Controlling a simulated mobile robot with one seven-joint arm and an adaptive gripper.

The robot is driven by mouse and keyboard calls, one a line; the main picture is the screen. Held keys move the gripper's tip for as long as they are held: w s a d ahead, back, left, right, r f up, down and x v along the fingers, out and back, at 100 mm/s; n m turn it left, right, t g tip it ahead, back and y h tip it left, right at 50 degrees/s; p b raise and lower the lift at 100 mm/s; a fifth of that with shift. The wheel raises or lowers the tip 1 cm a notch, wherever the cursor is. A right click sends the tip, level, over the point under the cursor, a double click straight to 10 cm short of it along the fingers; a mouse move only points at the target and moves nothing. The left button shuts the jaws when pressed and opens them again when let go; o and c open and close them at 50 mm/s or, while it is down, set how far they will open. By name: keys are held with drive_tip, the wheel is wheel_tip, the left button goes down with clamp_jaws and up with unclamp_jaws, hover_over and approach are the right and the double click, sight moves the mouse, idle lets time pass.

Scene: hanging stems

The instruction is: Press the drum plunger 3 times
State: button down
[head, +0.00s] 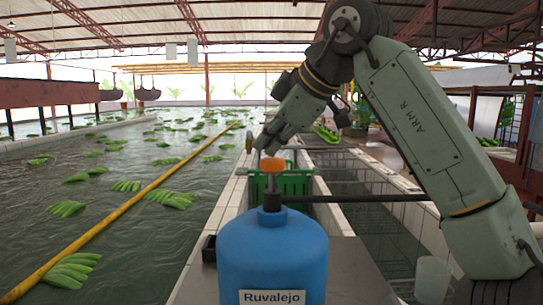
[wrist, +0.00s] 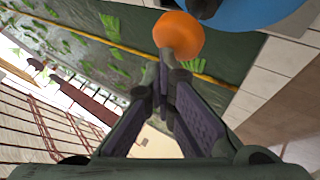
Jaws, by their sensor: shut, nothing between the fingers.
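The blue drum (head: 272,255), labelled "Ruvalejo", stands upright in the near middle of the head view. Its plunger has an orange knob (head: 273,165) on a dark rod that rises from the drum top, with a length of rod showing below the knob. My gripper (head: 268,149) is shut and empty, its tips close above the knob. In the wrist view the fingertips (wrist: 166,56) meet at the edge of the orange knob (wrist: 179,34); I cannot tell whether they touch. Part of the blue drum (wrist: 262,12) shows at the top.
A dark horizontal bar (head: 365,198) runs right from the drum's neck. A green crate (head: 290,183) stands behind the plunger. A white cup (head: 432,278) is at the lower right. Water with several banana bunches (head: 170,198) and a yellow pole (head: 125,207) lies at left.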

sight(269, 159)
drive_tip(key=shift+f+b, duration=0.85)
drive_tip(key=shift+f, duration=0.25)
idle(0.7)
drive_tip(key=shift+r, duration=0.15)
drive_tip(key=shift+w+r+p, duration=0.1)
drive_tip(key=shift+r+p, duration=1.2)
wheel_tip(269, 159, up, 2)
drive_tip(key=shift+r+p, duration=0.1)
drive_tip(key=shift+p, duration=0.85)
wheel_tip(269, 159, up, 4)
drive_tip(key=shift+f, duration=0.1)
idle(0.9)
